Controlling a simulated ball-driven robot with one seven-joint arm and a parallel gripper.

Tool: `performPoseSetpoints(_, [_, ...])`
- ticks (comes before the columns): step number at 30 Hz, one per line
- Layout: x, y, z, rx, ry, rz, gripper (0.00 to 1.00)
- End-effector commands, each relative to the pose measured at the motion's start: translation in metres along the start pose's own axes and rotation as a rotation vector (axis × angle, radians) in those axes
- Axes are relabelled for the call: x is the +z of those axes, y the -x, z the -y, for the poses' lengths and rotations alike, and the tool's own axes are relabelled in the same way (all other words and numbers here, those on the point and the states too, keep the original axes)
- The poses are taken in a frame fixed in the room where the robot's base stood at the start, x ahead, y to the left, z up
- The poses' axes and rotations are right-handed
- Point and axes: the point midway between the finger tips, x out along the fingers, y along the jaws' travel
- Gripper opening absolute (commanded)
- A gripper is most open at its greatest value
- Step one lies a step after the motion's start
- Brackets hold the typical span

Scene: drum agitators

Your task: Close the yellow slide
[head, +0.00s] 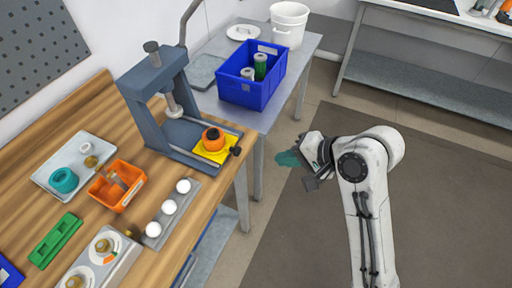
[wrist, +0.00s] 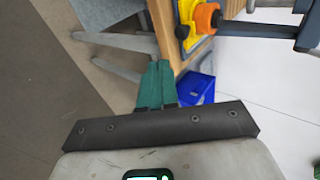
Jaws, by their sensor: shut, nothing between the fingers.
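The yellow slide (head: 217,154) sits at the front end of the blue-grey press base on the wooden bench. An orange round part with a dark top (head: 213,138) rests on it, out in front of the press ram. A black knob (head: 236,151) is at the slide's right edge. In the wrist view the yellow slide (wrist: 191,43) shows at the top, beside the orange part (wrist: 207,18). My gripper (head: 286,158) has teal fingers and is in the air right of the bench, apart from the slide. In the wrist view its fingers (wrist: 160,66) are together and empty.
The blue-grey press (head: 146,105) stands on the bench. A grey table behind holds a blue crate (head: 252,95) with green-and-white items. White balls on a grey strip (head: 168,212) and an orange bin (head: 118,186) lie nearer. Open floor surrounds my arm at right.

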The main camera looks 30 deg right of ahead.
Motion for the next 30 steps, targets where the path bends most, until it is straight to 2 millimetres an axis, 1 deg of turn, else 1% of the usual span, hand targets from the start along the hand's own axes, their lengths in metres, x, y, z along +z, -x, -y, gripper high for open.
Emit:
performPoseSetpoints(1, [0.001,-0.01,-0.001,0.002,0.002,0.004,0.0])
performPoseSetpoints(13, [0.001,-0.087,-0.001,0.004,0.004,0.003,0.0])
performPoseSetpoints(15, [0.001,-0.093,0.012,0.0,0.005,0.002,0.0])
performPoseSetpoints(19, [0.001,-0.104,0.021,0.002,0.004,0.002,0.0])
performPoseSetpoints(24, [0.001,-0.111,0.027,0.002,0.004,0.0,0.0])
performPoseSetpoints(30, [0.001,-0.112,0.027,0.002,0.003,-0.001,0.0])
